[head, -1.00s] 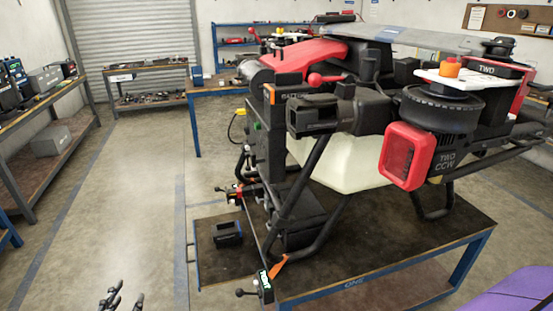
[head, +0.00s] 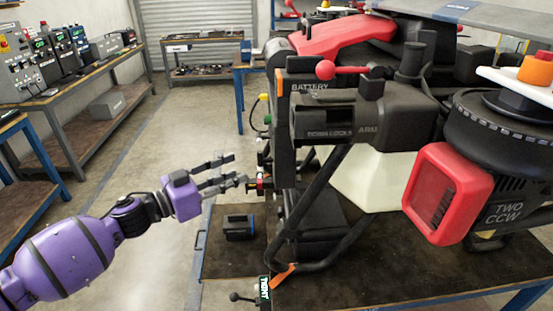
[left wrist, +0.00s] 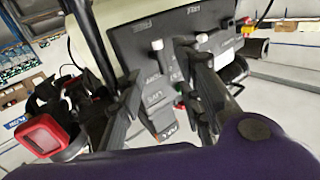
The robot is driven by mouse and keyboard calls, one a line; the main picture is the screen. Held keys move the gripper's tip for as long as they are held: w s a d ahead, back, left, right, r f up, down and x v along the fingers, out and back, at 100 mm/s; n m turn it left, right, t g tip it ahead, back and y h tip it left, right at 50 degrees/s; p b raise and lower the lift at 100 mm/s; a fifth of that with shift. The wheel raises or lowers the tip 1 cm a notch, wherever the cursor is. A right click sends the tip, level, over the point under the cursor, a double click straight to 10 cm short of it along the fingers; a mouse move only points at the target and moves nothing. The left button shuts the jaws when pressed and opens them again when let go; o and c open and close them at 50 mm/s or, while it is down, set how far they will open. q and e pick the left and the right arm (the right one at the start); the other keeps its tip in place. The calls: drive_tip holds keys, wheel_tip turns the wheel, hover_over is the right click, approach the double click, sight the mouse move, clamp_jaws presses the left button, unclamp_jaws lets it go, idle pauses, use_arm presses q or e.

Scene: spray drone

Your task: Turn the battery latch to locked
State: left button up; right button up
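The drone (head: 360,110) stands on the blue-framed bench. My left gripper (head: 237,170) is open and empty, left of the drone and lower than the latch, clear of it. In the left wrist view, the open fingers (left wrist: 160,62) stand in front of a dark labelled panel (left wrist: 180,35) with small white-tipped levers. I cannot make out the battery latch in that view. My right gripper is out of view.
A black block-shaped part (head: 238,227) lies on the bench's lower left part (head: 225,262). A small black lever with a TIGHT label (head: 264,291) stands at the bench's front edge. A red lamp housing (head: 446,192) juts out on the right. Open floor (head: 130,165) lies to the left.

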sight(265, 160)
use_arm(q)
drive_tip(key=x, duration=0.6)
drive_tip(key=shift+d+r+n, duration=0.2)
drive_tip(key=shift+d+n, duration=0.05)
drive_tip(key=shift+n, duration=0.05)
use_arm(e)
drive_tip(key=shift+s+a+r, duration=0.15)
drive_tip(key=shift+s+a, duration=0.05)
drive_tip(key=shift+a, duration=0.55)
use_arm(q)
drive_tip(key=shift+w, duration=0.15)
clamp_jaws()
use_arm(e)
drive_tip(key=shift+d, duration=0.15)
